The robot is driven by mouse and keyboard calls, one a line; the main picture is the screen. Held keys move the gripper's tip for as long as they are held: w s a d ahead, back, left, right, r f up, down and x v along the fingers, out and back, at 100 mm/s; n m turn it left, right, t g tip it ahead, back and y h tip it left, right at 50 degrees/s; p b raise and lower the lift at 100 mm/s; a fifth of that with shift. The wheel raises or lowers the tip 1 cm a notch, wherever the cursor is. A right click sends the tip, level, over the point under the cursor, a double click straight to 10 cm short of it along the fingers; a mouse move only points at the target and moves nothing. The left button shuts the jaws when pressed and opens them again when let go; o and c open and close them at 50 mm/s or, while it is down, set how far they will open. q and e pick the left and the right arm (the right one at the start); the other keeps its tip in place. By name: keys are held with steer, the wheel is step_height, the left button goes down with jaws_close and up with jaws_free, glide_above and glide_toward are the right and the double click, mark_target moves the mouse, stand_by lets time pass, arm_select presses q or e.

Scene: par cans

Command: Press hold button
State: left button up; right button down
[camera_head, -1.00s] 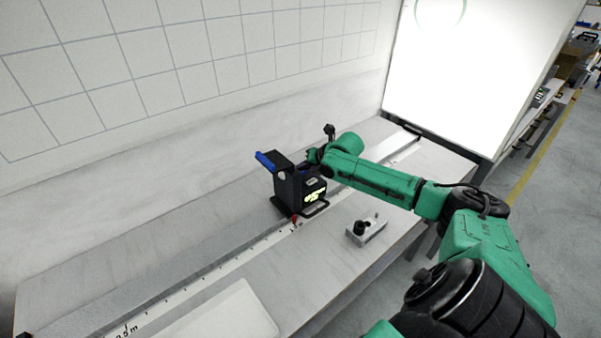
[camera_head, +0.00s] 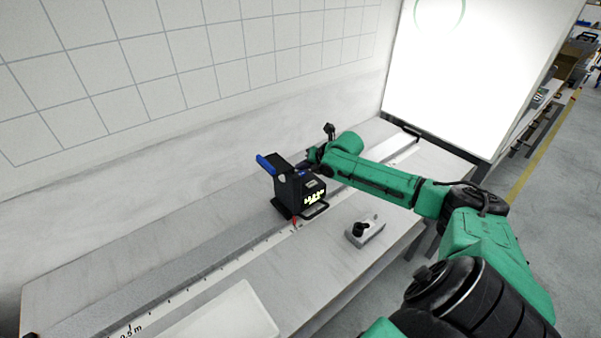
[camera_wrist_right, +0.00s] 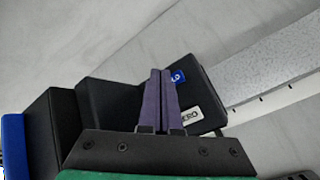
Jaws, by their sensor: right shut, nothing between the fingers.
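In the head view my right arm reaches the device's upper right side. My left gripper is out of view.
A small grey block with a black knob (camera_head: 364,231) sits on the bench right of the device. A white tray (camera_head: 222,318) lies near the front. A ruled scale (camera_head: 190,290) runs along the bench. A bright panel (camera_head: 460,80) stands behind. The wall is close on the left.

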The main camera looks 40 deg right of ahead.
mark_target(303, 178)
step_height(303, 178, up, 5)
steer(key=p, duration=0.5)
stand_by(0.4)
